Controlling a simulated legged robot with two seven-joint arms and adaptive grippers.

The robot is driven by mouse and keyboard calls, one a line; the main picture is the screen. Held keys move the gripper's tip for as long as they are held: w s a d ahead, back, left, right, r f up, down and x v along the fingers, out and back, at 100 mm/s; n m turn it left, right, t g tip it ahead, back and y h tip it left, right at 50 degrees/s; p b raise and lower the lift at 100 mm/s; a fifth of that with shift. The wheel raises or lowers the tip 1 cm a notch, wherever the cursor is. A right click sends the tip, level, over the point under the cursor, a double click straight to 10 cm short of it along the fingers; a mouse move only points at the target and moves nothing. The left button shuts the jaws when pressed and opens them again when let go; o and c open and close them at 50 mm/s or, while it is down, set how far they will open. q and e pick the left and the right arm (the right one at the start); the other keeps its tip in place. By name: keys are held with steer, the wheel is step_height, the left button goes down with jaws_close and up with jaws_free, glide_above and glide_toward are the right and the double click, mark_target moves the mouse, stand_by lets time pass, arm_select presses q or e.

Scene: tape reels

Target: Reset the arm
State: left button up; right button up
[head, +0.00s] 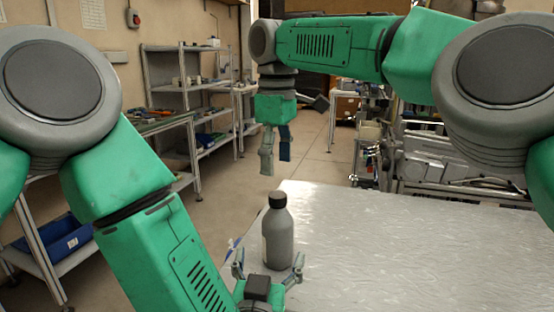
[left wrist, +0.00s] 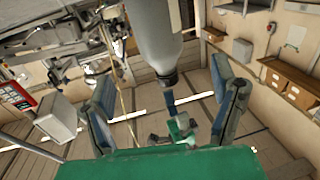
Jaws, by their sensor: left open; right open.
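A grey bottle (head: 278,240) with a black cap stands upright near the left edge of the metal table (head: 400,255). My left gripper (head: 268,268) is low in the head view, open, with a finger on either side of the bottle's lower part. I cannot tell whether they touch it. In the left wrist view the bottle (left wrist: 152,35) appears cap-down at the top, above the gap between the spread fingers (left wrist: 165,100). My right gripper (head: 275,157) is open and empty, pointing down beyond the table's far left corner.
Grey shelves (head: 190,95) with small items line the left wall. A blue bin (head: 58,240) sits on a low shelf at the left. Machinery (head: 450,160) stands behind the table at right. The rest of the visible tabletop is clear.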

arm_select(q)
steer(key=shift+s+a, duration=0.1)
steer(key=shift+s, duration=0.5)
